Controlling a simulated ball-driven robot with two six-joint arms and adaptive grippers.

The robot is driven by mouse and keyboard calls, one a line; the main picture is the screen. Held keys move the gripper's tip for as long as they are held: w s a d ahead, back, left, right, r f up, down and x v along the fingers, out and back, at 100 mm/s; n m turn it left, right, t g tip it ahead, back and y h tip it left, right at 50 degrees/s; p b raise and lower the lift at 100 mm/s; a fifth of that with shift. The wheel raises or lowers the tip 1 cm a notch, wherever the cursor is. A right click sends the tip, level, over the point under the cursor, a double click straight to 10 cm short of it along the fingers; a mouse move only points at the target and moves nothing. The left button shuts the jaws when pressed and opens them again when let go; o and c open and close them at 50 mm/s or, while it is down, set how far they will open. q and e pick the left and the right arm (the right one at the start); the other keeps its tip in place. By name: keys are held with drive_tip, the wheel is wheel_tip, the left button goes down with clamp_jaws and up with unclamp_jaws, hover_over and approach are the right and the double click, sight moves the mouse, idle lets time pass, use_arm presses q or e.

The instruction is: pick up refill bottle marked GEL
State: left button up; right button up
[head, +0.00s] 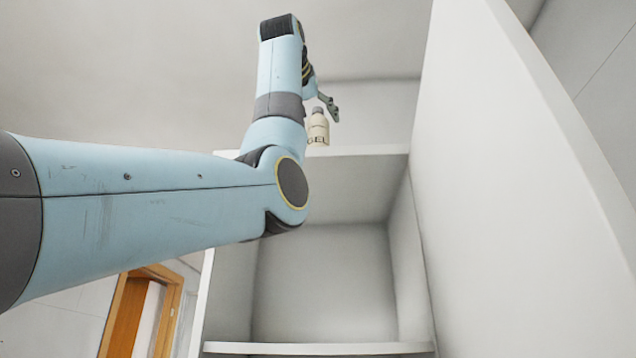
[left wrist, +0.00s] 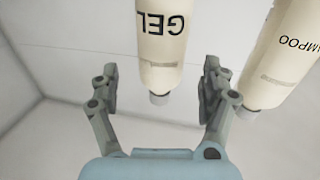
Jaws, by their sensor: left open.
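The refill bottle marked GEL is cream with a grey cap. In the head view the GEL bottle (head: 319,131) stands on a high shelf, partly hidden by my left arm. In the left wrist view the GEL bottle (left wrist: 160,45) appears upside down, its cap end pointing toward the gripper's palm. My left gripper (left wrist: 159,78) is open, one finger on each side of the cap end, with gaps visible on both sides. In the head view only part of my left gripper (head: 328,106) shows, close to the cap. My right gripper is not in view.
A similar cream bottle lettered SHAMPOO, partly cut off (left wrist: 283,55), stands close to the right finger in the left wrist view. The shelf edge (head: 370,150) runs below the bottle. A tall white panel (head: 500,180) rises on the right. The lower compartment (head: 325,280) looks empty.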

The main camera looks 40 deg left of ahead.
sight(315, 123)
use_arm(q)
drive_tip(key=p+x, duration=0.2)
drive_tip(key=x, duration=0.2)
drive_tip(key=shift+a+p, duration=0.1)
drive_tip(key=shift+p, duration=0.2)
drive_tip(key=shift+w+a+f, duration=0.15)
drive_tip(key=shift+w+a, duration=0.05)
drive_tip(key=shift+w, duration=0.25)
drive_tip(key=shift+s+d, duration=0.1)
drive_tip(key=shift+s, duration=0.05)
drive_tip(key=shift+c, duration=0.3)
drive_tip(key=c, duration=1.4)
drive_tip(key=shift+c, duration=0.4)
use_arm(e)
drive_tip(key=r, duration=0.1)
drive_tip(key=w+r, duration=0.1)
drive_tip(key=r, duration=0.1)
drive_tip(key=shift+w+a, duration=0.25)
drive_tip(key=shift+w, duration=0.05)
